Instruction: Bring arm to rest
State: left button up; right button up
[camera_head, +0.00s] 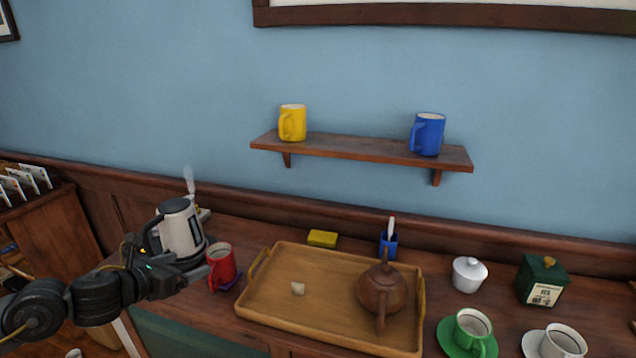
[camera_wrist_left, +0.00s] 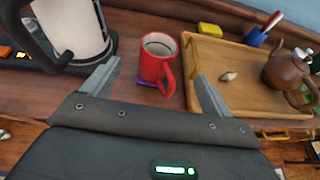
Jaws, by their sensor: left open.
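My left arm comes in from the left in the head view, and its gripper (camera_head: 207,270) is beside the red mug (camera_head: 221,265). In the left wrist view the two fingers of the gripper (camera_wrist_left: 155,85) are spread wide and empty. The red mug (camera_wrist_left: 158,60) stands upright on a small purple coaster (camera_wrist_left: 157,88), beyond and between the fingers. I cannot tell from these views whether a finger touches it. My right gripper is in neither view.
A kettle (camera_head: 180,229) stands close behind my left gripper. A wooden tray (camera_head: 262,303) with a brown teapot (camera_head: 383,289) lies to the right. Green (camera_head: 472,330) and white (camera_head: 562,343) cups stand at the front right. A shelf (camera_head: 350,149) holds yellow (camera_head: 293,122) and blue (camera_head: 429,134) mugs.

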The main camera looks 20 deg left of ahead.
pick_arm(q)
jog(key=s+d+f+n+g+y, duration=0.2)
jog(key=s+f+n, duration=0.4)
jog(key=f+n, duration=0.35)
jog(key=s+d+f+n+g+y, duration=0.25)
jog(key=s+f+n, duration=0.35)
jog(key=f+n, duration=0.3)
jog(key=s+d+f+n+g+h, duration=0.2)
jog(key=s+d+f+n+g, duration=0.15)
jog(key=s+d+n, duration=0.4)
jog(key=s+d+f+n+g+h, duration=0.2)
jog(key=s+d+f+n, duration=0.25)
jog(key=d+n, duration=0.5)
notch_tip(320, 180, down, 24)
jog(key=s+g, duration=0.1)
jog(key=s, duration=0.1)
jog(key=s+a+f+m+g, duration=0.1)
jog(key=s+a+f, duration=0.2)
jog(key=s+f, duration=1.2)
jog(key=shift+s+a+f+y, duration=0.15)
jog(key=shift+s+f+y, duration=0.15)
jog(key=shift+f+y, duration=0.05)
